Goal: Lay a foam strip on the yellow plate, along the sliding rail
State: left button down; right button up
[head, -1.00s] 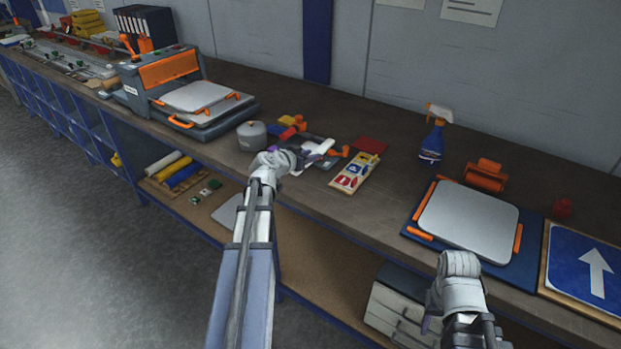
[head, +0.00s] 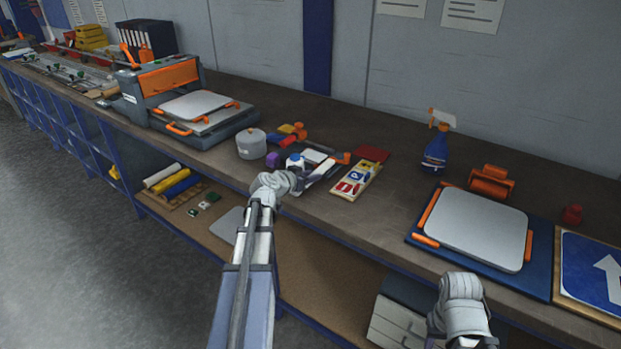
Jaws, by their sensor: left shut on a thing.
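My left gripper (head: 290,182) is at the front edge of the bench, in front of a cluster of small tools. I cannot pick out a foam strip or a yellow plate for certain. A long bench machine with rail-like bars (head: 68,66) stands at the far left, too small to make out its parts.
A press (head: 190,100) with orange handles, a grey pot (head: 251,144), a tray of sign pieces (head: 356,181), a blue spray bottle (head: 436,150), a flat plate with orange handles (head: 474,228) and a blue arrow sign (head: 595,275) stand on the bench. Bare bench lies behind the tools.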

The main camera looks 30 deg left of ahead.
pick_arm(q)
jog(key=shift+f+b, duration=0.6)
jog(key=shift+f, duration=0.05)
jog(key=c, duration=0.6)
grip_release()
jog(key=shift+r, duration=0.1)
jog(key=shift+r+p, duration=0.25)
jog(key=shift+p, duration=0.1)
jog(key=shift+s+r+p, duration=0.55)
jog(key=shift+r+p, duration=0.15)
jog(key=shift+p, duration=0.05)
jog(key=p+v, duration=0.3)
jog(key=v, duration=0.6)
jog(key=shift+s, duration=0.25)
jog(key=shift+s+a+r+p, duration=0.2)
jog(key=shift+s+p, duration=0.2)
jog(key=shift+s, duration=0.2)
jog(key=shift+o, duration=0.4)
